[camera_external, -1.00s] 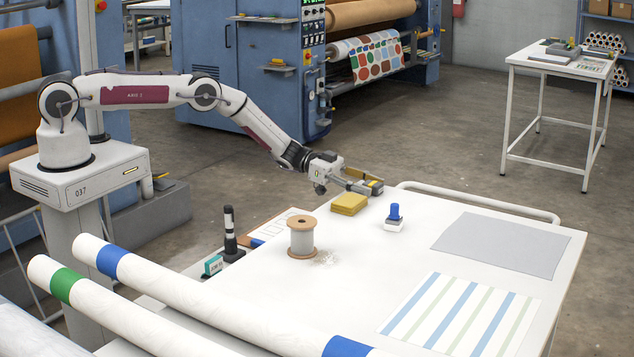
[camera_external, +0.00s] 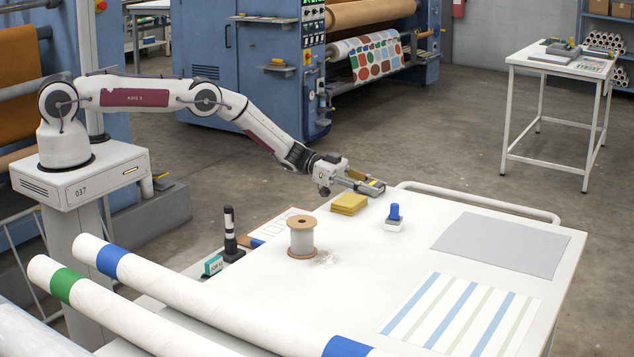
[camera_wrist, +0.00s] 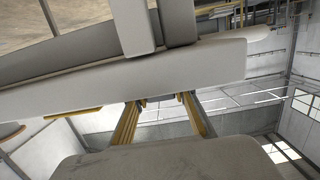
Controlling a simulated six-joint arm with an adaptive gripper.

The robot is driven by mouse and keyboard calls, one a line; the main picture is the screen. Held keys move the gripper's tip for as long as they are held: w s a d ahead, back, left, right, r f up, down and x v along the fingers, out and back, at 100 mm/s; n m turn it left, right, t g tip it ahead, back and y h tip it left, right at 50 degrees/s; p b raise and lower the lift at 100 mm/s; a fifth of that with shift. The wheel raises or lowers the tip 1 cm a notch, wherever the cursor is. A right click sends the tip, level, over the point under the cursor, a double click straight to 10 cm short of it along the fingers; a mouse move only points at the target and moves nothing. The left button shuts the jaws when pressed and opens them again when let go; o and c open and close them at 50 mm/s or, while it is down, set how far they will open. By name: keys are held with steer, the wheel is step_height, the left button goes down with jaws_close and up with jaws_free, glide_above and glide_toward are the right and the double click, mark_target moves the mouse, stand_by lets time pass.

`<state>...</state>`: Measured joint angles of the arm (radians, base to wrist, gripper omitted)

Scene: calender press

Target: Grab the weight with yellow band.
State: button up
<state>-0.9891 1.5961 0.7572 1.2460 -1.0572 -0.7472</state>
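My gripper (camera_external: 376,187) is above the far left part of the white table (camera_external: 340,308), just beyond the yellow pad (camera_external: 349,203). Its two fingers show yellow edges and stand apart in the wrist view (camera_wrist: 160,98), with nothing clearly held between them. I cannot pick out a weight with a yellow band in either view. A dark upright cylinder with pale bands (camera_external: 230,232) stands at the table's left side, but no yellow shows on it. The wrist view is tilted and shows mostly the table's underside and edge.
A thread spool (camera_external: 302,238), a blue-handled stamp (camera_external: 394,214), a grey sheet (camera_external: 502,244) and a striped sheet (camera_external: 462,314) are on the table. Long rolls (camera_external: 190,300) lie along the front left. A rail (camera_external: 480,201) runs along the far edge. The table's middle is mostly clear.

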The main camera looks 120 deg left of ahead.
mark_target(373, 183)
steer(key=shift+r, duration=0.25)
jaws_close()
steer(key=shift+r, duration=4.85)
